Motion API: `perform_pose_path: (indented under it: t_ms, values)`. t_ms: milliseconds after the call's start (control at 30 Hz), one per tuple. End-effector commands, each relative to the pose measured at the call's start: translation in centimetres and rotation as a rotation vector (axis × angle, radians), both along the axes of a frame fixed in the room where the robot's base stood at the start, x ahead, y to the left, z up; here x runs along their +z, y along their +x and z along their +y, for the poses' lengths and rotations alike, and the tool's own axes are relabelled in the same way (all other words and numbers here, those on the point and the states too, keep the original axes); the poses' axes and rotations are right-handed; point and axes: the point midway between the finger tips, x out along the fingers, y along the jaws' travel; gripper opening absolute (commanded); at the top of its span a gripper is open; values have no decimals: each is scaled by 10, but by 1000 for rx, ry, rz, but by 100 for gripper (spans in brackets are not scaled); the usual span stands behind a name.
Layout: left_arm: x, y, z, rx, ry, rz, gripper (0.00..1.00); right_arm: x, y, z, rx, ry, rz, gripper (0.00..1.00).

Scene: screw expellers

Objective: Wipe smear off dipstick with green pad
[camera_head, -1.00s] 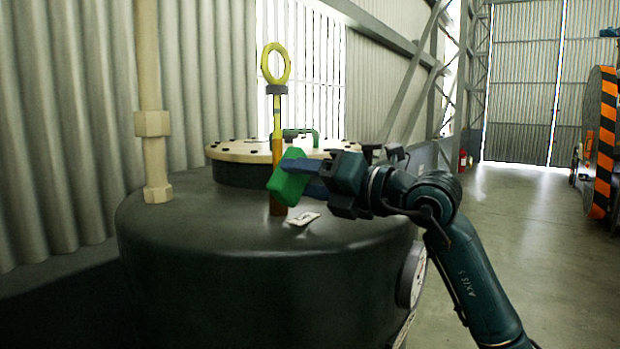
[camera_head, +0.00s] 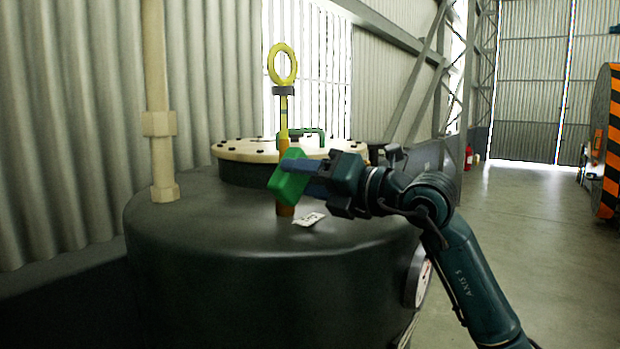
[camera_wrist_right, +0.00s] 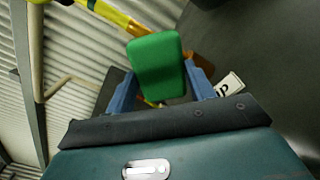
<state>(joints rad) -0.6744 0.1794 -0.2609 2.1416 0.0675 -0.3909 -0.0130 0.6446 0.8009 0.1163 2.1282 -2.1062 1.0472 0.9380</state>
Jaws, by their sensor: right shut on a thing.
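The dipstick (camera_head: 283,105) stands upright on the dark tank, with a yellow ring handle, a dark collar and a yellow shaft above an orange lower part. My right gripper (camera_head: 302,175) has blue fingers shut on the green pad (camera_head: 286,181). The pad is tilted and overlaps the orange lower part in the head view; whether they touch is unclear. In the right wrist view the pad (camera_wrist_right: 156,66) sits between the fingers, with part of the yellow dipstick (camera_wrist_right: 110,14) beyond it. I cannot make out a smear for certain. My left gripper is out of view.
The dark tank (camera_head: 240,280) carries a pale bolted lid (camera_head: 238,150) with a green handle (camera_head: 318,132). A white tag (camera_head: 309,219) lies by the dipstick's foot. A beige pipe (camera_head: 159,150) rises at the left. Open floor (camera_head: 540,240) lies to the right.

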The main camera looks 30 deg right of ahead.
Motion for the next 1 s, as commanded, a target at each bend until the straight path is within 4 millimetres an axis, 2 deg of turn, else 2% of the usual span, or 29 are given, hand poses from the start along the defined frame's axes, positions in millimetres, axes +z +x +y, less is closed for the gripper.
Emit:
perform_pose_path:
  t_ms: [467,1000]
  values:
    - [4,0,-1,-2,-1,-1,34,0,8,2,0,1,-1,35]
    - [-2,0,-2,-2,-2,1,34,0,20,-34,0,1,-1,35]
